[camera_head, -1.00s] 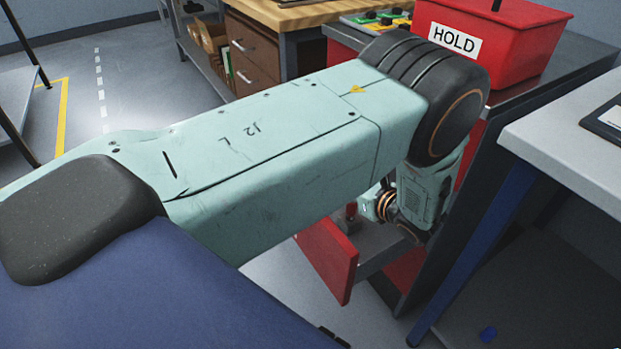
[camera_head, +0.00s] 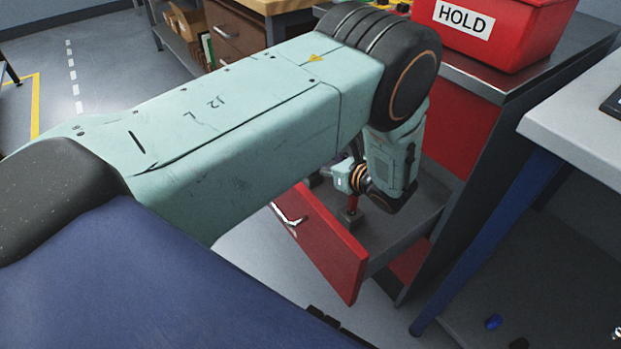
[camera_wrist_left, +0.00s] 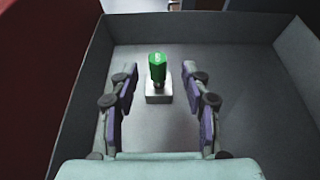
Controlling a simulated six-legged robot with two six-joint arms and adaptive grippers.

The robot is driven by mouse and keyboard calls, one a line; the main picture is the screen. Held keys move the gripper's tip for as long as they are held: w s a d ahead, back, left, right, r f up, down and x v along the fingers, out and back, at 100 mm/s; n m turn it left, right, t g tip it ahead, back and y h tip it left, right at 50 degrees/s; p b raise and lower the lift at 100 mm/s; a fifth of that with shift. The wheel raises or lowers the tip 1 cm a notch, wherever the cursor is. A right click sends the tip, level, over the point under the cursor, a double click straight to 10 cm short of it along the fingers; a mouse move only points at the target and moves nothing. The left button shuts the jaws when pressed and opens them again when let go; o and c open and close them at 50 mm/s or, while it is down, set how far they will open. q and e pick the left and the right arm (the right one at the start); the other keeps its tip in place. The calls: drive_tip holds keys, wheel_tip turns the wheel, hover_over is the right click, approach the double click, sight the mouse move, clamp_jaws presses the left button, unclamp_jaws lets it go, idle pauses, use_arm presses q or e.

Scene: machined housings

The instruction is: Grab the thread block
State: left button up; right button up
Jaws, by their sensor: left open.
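In the left wrist view, a small light grey block (camera_wrist_left: 158,93) with an upright green knob (camera_wrist_left: 157,68) on it stands on the floor of a dark grey drawer (camera_wrist_left: 220,32). I take it for the thread block. My left gripper (camera_wrist_left: 158,76) is open, with one finger on each side of the block and a gap on both sides. In the head view my left arm reaches into the open red-fronted drawer (camera_head: 325,245) and hides most of the gripper. My right gripper is not in view.
The drawer belongs to a red and dark cabinet (camera_head: 462,125). A red bin marked HOLD (camera_head: 520,45) stands on its top. A white-topped table (camera_head: 580,125) with a blue leg is close on the right. Drawer walls surround the gripper. Open floor lies at left.

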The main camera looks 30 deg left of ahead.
sight(315, 176)
use_arm(q)
drive_tip(key=b+x, duration=0.1)
drive_tip(key=x, duration=0.2)
drive_tip(key=shift+a+b, duration=0.25)
drive_tip(key=shift+b, duration=0.05)
drive_tip(key=shift+w+a+f, duration=0.1)
drive_tip(key=shift+a+f, duration=0.05)
drive_tip(key=shift+a, duration=0.1)
clamp_jaws()
idle(0.4)
